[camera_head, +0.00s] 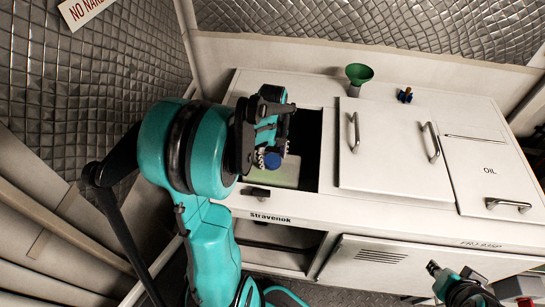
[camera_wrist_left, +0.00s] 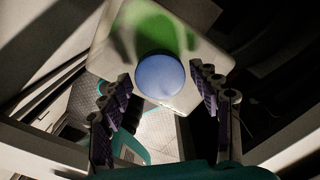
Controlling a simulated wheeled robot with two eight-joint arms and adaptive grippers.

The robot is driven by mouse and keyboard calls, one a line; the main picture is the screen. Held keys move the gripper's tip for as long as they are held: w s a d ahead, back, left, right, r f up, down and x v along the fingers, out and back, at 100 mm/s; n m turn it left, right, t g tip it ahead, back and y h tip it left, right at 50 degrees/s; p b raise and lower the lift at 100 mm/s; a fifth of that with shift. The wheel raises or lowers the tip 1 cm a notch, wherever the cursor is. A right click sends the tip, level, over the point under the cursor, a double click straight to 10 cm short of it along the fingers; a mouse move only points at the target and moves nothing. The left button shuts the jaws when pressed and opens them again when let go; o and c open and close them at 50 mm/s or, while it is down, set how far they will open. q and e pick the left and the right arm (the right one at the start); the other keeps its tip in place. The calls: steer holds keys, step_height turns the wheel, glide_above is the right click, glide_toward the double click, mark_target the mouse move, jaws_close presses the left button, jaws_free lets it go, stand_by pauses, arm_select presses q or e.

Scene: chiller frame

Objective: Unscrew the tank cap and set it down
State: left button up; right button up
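The blue round tank cap (camera_head: 272,160) shows just below my left gripper in the head view, and in the middle of the left wrist view (camera_wrist_left: 160,78). It sits on a pale tank (camera_head: 265,174) with a green patch, inside the open bay of the cabinet. My left gripper (camera_head: 275,138) is over the bay. In the wrist view its two dark ribbed fingers (camera_wrist_left: 161,90) are spread, one on each side of the cap, with gaps visible. My right gripper (camera_head: 440,270) is at the lower right, partly cut off, its fingers unclear.
The white cabinet has closed lids (camera_head: 385,150) with metal handles right of the bay. A small dark latch (camera_head: 256,193) is at the bay's front edge.

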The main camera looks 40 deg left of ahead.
arm_select(q)
steer(key=c, duration=0.9)
steer(key=shift+o, duration=0.2)
steer(key=n, duration=0.7)
steer(key=shift+n, duration=0.3)
steer(key=n, duration=0.3)
steer(key=shift+b, duration=0.35)
steer(key=n, duration=0.4)
steer(key=o, duration=1.2)
steer(key=shift+c, duration=0.2)
